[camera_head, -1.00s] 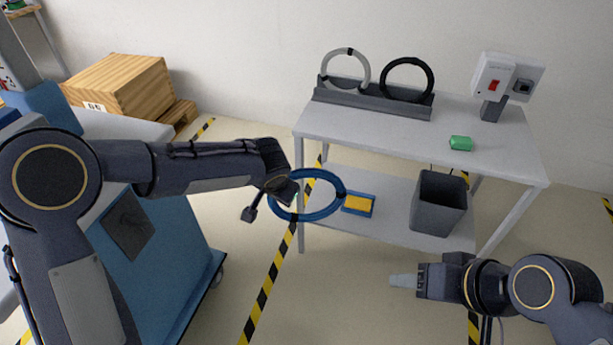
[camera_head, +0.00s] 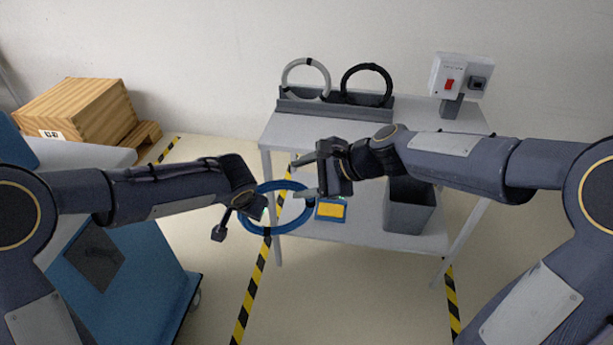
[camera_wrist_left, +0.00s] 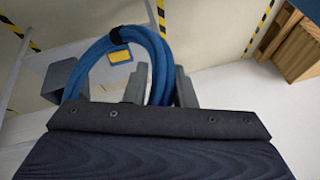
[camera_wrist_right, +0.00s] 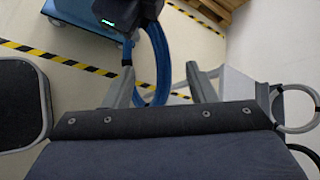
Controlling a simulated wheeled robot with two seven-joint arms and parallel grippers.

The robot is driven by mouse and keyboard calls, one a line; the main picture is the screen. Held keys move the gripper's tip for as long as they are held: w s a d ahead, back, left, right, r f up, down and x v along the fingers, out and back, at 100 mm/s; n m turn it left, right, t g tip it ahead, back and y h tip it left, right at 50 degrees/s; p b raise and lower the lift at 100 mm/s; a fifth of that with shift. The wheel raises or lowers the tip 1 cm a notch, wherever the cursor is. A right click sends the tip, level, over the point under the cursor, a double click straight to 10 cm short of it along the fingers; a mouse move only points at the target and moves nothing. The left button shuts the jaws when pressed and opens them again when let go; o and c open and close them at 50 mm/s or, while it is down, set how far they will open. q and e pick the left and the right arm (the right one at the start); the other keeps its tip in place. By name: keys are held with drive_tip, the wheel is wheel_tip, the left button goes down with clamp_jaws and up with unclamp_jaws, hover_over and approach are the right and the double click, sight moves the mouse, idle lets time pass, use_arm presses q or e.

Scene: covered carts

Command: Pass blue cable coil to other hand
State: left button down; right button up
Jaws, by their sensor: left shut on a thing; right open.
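The blue cable coil (camera_head: 275,229) hangs in the air in front of the table. My left gripper (camera_head: 250,208) is shut on its left side. In the left wrist view the coil (camera_wrist_left: 157,62) passes between the fingers of the left gripper (camera_wrist_left: 160,88). My right gripper (camera_head: 305,177) is open at the coil's right side. In the right wrist view the coil (camera_wrist_right: 160,60) shows between the open fingers of the right gripper (camera_wrist_right: 163,85), close to the left finger. I cannot tell whether the right fingers touch it.
A grey table (camera_head: 262,138) carries a rack (camera_head: 335,108) with a white coil (camera_head: 284,80) and a black coil (camera_head: 346,82), and a switch box (camera_head: 460,76). Its lower shelf (camera_head: 345,230) holds a blue and yellow item (camera_head: 331,211) and a grey bin (camera_head: 408,215). A blue cart (camera_head: 150,290) stands left.

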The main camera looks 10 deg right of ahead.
sight(268, 188)
drive_tip(key=x, duration=1.1)
drive_tip(key=shift+w+a+f, duration=0.1)
drive_tip(key=shift+a+f, duration=0.05)
drive_tip(key=shift+a, duration=0.05)
drive_tip(key=c, duration=0.9)
use_arm(q)
drive_tip(key=c, duration=1.6)
unclamp_jaws()
drive_tip(key=shift+c, duration=0.2)
use_arm(e)
clamp_jaws()
use_arm(q)
drive_tip(key=o, duration=0.5)
drive_tip(key=shift+r, duration=0.1)
